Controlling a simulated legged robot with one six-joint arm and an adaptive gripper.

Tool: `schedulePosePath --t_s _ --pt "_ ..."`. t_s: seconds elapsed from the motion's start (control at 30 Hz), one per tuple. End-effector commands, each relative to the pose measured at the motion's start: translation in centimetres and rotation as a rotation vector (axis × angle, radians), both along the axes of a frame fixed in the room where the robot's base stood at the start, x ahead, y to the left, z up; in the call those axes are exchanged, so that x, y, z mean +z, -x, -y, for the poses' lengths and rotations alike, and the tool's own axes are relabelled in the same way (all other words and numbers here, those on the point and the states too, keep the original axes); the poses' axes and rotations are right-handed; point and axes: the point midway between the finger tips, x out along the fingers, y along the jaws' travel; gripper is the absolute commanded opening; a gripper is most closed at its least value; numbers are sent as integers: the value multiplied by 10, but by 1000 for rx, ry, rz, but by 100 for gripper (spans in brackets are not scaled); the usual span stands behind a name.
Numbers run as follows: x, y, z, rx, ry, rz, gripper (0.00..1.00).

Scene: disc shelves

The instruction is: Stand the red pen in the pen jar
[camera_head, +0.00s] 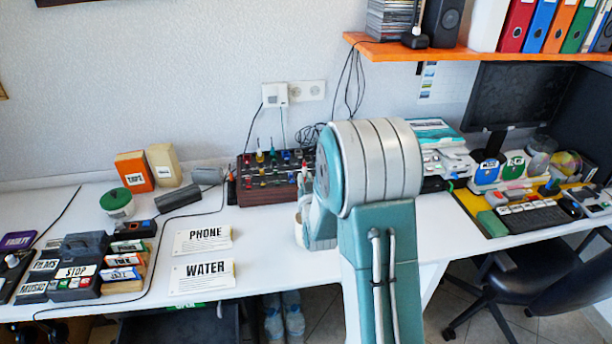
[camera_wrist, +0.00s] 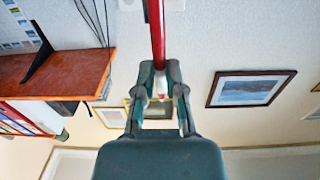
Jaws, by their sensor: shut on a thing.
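The red pen (camera_wrist: 157,35) is held between the fingers of my gripper (camera_wrist: 161,92) in the wrist view. Its red shaft runs up out of the top of that picture, and a pale end shows between the fingers. In the head view my arm hides most of the gripper. A pale rounded vessel (camera_head: 298,232), perhaps the pen jar, partly shows on the desk at the left edge of my arm. Its mouth and contents cannot be made out.
A dark rack with coloured knobs (camera_head: 268,170) stands behind, close to my arm. Signs reading PHONE (camera_head: 203,240) and WATER (camera_head: 202,276) lie to the left. An orange shelf (camera_head: 470,54) overhangs the right side. A monitor (camera_head: 525,95) stands below it.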

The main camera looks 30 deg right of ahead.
Motion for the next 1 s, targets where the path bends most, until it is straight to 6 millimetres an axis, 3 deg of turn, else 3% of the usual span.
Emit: schedulePosePath --t_s 1.0 --pt "-71 0 2 -1 -3 -3 0"
